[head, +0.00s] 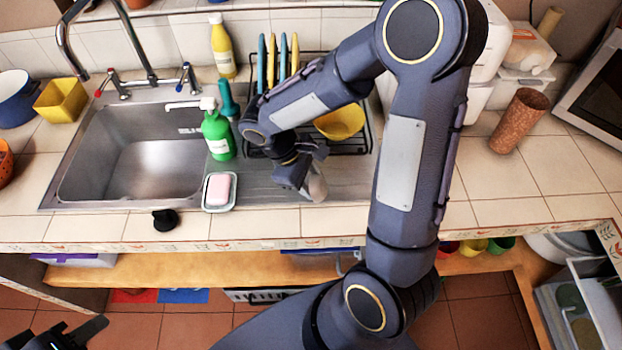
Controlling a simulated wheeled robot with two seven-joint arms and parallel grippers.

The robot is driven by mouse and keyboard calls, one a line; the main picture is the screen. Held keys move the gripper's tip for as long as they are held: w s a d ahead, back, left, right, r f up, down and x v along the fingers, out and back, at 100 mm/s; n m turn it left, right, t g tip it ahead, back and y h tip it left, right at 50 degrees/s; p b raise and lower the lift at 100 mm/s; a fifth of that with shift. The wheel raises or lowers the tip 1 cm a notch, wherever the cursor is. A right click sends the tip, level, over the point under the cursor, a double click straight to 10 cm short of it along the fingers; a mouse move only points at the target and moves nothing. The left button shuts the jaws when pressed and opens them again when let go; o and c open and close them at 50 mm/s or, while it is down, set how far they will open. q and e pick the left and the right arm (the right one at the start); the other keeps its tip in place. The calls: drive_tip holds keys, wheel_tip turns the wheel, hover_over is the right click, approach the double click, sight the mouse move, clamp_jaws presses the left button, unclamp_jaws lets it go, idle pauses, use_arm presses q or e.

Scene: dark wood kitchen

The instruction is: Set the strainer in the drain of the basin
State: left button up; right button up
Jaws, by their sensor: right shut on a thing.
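The steel basin (140,155) is set in the counter at left, and its inside looks empty. I cannot make out the drain clearly. My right gripper (309,176) is over the ribbed drainboard, right of the basin, and points down. It is shut on a pale grey thing (318,189), mostly hidden by the fingers; I cannot tell if this is the strainer. A small black round piece (165,219) lies on the counter in front of the basin. My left gripper (85,335) is low at the bottom left, away from the counter and partly cut off.
A green soap bottle (217,136) and a pink soap in a dish (219,190) stand between basin and gripper. A dish rack with plates and a yellow bowl (341,122) is behind the gripper. The faucet (134,45) arches behind the basin. A cork-like cylinder (519,121) stands at right.

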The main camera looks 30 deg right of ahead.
drive_tip(key=shift+f, duration=0.25)
drive_tip(key=o, duration=1)
drive_tip(key=shift+r, duration=0.15)
drive_tip(key=shift+o, duration=0.2)
